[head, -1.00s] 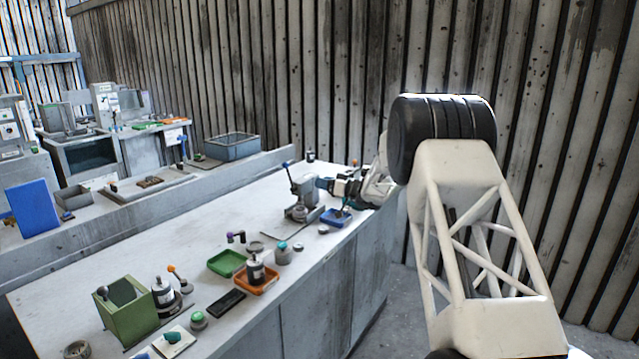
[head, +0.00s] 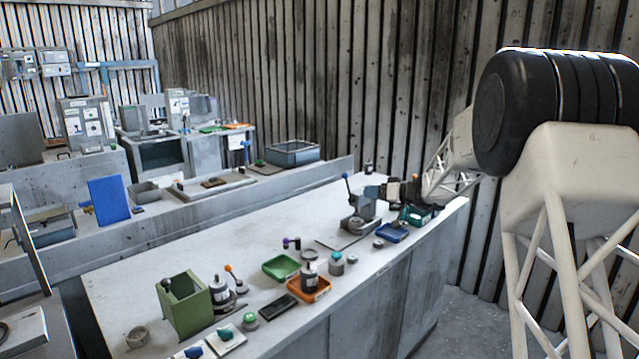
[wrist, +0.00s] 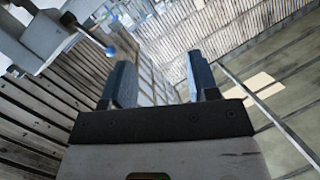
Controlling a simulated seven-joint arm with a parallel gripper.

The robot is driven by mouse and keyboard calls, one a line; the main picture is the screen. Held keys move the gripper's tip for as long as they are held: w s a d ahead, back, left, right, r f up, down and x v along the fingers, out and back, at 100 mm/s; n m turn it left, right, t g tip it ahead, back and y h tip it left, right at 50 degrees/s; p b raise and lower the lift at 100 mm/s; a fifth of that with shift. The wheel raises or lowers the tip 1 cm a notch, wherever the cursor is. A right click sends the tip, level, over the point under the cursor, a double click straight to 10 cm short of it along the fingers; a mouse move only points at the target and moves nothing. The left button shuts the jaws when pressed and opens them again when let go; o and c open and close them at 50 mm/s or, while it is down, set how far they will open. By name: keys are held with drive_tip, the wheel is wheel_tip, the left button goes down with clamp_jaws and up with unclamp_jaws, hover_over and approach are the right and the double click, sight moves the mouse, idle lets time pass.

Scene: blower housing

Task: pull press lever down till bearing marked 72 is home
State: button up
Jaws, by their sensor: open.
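The grey press (head: 359,222) stands on the far part of the long bench in the head view. Its lever rises upright on the left side with a blue knob (head: 346,176) on top. My gripper (head: 373,192) is beside the press head, on its right. In the wrist view my gripper (wrist: 162,75) is open with nothing between its two blue fingers. A blue knob (wrist: 110,51) shows just left of the left finger, apart from it, with the grey press (wrist: 45,35) further to the upper left. I cannot make out the bearing or its marking.
A blue tray (head: 392,233) and a teal tray (head: 417,216) sit right of the press. Nearer are a green tray (head: 281,268), an orange tray (head: 310,290) and a green box (head: 186,305). The bench top left of the press is clear.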

drive_tip(key=s+a+r+m+g+h, duration=0.1)
drive_tip(key=s+a+r+g+h, duration=0.1)
drive_tip(key=s, duration=0.9)
drive_tip(key=s+a+r+m+g+h, duration=0.1)
drive_tip(key=s+a+r+g+h, duration=0.1)
drive_tip(key=s, duration=0.9)
drive_tip(key=s+a+r+m+g+h, duration=0.1)
drive_tip(key=s+a+r+h, duration=0.1)
drive_tip(key=s, duration=0.8)
drive_tip(key=s+d+f+m+h, duration=0.1)
drive_tip(key=s+d+f+h, duration=0.1)
drive_tip(key=s, duration=0.9)
drive_tip(key=s+d+f+m+h, duration=0.1)
drive_tip(key=s+d+f+h, duration=0.1)
drive_tip(key=s, duration=0.8)
drive_tip(key=s+d+f+m+h, duration=0.2)
drive_tip(key=s+h, duration=0.1)
drive_tip(key=s, duration=0.8)
drive_tip(key=shift+s+d+f+h, duration=0.25)
drive_tip(key=shift+s+f+h, duration=0.05)
drive_tip(key=shift+h, duration=0.1)
drive_tip(key=shift+w+r, duration=0.1)
